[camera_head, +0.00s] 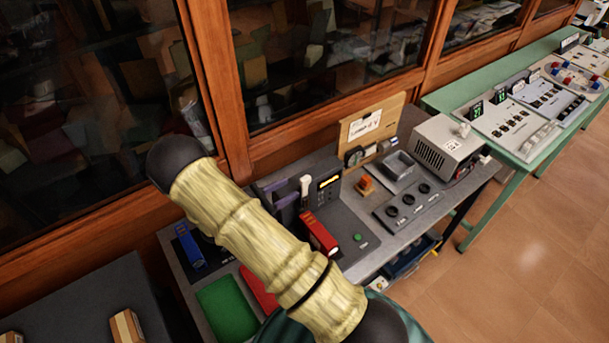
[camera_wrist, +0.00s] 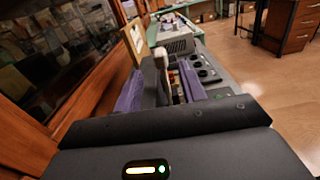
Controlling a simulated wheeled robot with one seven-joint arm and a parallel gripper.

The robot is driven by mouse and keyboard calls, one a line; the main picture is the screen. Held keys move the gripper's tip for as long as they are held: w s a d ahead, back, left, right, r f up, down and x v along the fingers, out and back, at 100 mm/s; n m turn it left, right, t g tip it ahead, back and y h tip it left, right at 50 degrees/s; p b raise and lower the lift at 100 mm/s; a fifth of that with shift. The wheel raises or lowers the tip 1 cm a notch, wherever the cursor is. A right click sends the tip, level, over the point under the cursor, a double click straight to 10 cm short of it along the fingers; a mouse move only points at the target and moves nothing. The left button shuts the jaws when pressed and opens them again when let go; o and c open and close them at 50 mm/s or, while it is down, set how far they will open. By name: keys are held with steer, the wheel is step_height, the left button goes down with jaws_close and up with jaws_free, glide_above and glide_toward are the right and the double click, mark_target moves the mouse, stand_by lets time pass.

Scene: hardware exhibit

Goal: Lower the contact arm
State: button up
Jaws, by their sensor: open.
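In the wrist view the lever (camera_wrist: 161,60) rises upright between my two purple fingers. My gripper (camera_wrist: 162,92) is open, with a finger on each side of the lever; I cannot tell whether either touches it. In the head view the purple fingers of my gripper (camera_head: 279,193) show just left of the lever. The lever's lower part is partly hidden.
A red block-shaped part (camera_head: 319,233) lies close in front of the lever. A black-knobbed panel (camera_head: 408,204), an orange button (camera_head: 366,185) and a grey vented box (camera_head: 445,143) stand to the right. Wood-framed glass cabinets (camera_head: 330,50) rise behind. The floor (camera_head: 500,270) at right is clear.

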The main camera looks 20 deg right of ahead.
mark_target(300, 182)
steer(key=d+p, duration=0.1)
steer(key=d, duration=0.2)
steer(key=w+d+p, duration=0.1)
steer(key=d, duration=0.1)
steer(key=shift+d+r, duration=0.1)
steer(key=shift+d, duration=0.3)
steer(key=shift+w+d, duration=0.2)
steer(key=shift+d, duration=0.45)
jaws_close()
